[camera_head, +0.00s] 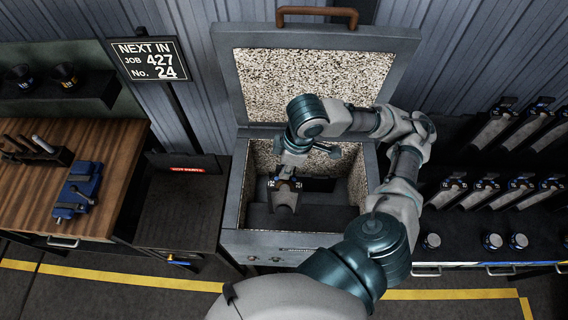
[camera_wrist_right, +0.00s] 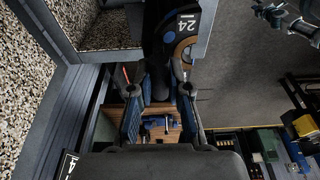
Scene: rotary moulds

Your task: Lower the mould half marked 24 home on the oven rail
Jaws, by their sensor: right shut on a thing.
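The mould half marked 24 (camera_wrist_right: 168,60) is between the fingers of my right gripper (camera_wrist_right: 160,88) in the right wrist view, its white 24 tag at the top. In the head view my right gripper (camera_head: 286,184) reaches down into the open oven (camera_head: 232,205), shut on the mould half (camera_head: 285,200), which shows as a grey curved piece below the fingers. The oven floor has dark stepped parts (camera_head: 325,213); which of them is the rail, and whether the mould touches it, I cannot tell. My left gripper is out of view.
The oven lid (camera_head: 315,80) stands open behind my arm. Speckled lining walls close in around the gripper. A sign (camera_head: 150,60) reads job 427, No. 24. A wooden bench with a blue vice (camera_head: 78,190) is at left; racks of moulds (camera_head: 490,130) are at right.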

